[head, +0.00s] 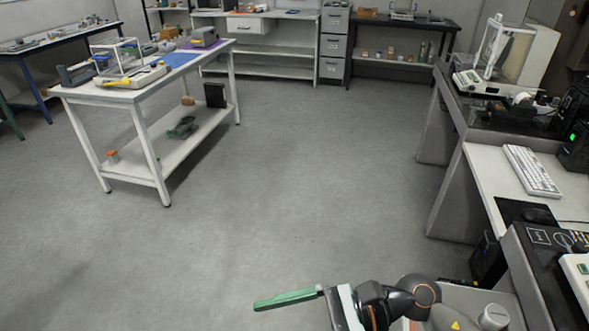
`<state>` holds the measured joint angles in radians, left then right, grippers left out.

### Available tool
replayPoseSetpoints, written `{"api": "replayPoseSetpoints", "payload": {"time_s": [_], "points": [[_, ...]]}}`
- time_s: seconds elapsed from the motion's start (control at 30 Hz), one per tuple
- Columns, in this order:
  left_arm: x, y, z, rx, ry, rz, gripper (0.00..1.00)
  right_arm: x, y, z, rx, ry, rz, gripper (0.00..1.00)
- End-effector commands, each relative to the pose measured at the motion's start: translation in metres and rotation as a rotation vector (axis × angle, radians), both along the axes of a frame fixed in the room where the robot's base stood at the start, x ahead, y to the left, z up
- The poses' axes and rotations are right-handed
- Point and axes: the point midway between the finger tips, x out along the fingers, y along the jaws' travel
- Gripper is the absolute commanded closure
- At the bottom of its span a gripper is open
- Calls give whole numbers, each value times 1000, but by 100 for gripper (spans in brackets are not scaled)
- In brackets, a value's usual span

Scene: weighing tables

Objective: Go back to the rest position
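My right gripper (326,298) is at the bottom of the head view, with its arm coming in from the lower right. It is over the grey floor, apart from every table. A long green bar (286,299) sticks out to the left from its white and black end. I cannot tell whether the bar is a finger or a held thing, nor how far the fingers are apart. My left gripper and arm are not in the view.
A white table (142,92) with a lower shelf stands at the left. At the right is a bench with a balance (495,60), a keyboard (531,171) and dark devices. A cabinet (334,45) and shelves line the back. The floor (300,160) between is clear.

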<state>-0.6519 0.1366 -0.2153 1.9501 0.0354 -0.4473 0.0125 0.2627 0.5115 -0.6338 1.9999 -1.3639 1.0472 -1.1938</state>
Motion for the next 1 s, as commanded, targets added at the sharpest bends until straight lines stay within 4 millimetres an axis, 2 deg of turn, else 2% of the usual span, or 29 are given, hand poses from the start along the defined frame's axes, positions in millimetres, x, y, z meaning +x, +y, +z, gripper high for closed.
{"api": "replayPoseSetpoints", "payload": {"time_s": [0.03,0.1,0.17,0.2,0.27,0.3,0.37,0.4,0.47,0.5,0.57,0.6,0.7,0.8,0.83,1.0], "points": [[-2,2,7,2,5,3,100,7,5,25,136,217,-103,4],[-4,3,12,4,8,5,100,28,1,48,316,524,-243,4],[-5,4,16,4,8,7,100,51,-12,58,470,799,-356,4],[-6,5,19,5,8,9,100,66,-25,58,572,986,-430,4],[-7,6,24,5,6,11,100,88,-48,47,728,1271,-536,4],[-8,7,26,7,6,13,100,99,-66,33,832,1460,-606,4],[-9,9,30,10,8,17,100,110,-94,3,997,1747,-706,4],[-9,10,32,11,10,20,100,111,-113,-23,1111,1933,-770,4],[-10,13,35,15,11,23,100,104,-137,-61,1276,2181,-855,4],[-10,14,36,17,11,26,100,94,-150,-87,1382,2329,-902,4],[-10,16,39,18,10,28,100,75,-166,-122,1535,2523,-966,4],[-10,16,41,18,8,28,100,60,-174,-142,-1519,-2449,936,4],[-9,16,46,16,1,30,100,25,-187,-181,-1418,-2187,828,4],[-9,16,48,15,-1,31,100,-3,-192,-204,-1355,-2017,761,4],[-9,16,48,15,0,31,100,-9,-193,-209,-1344,-1984,747,4],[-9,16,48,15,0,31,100,-9,-193,-209,-1344,-1984,747,4]]}}
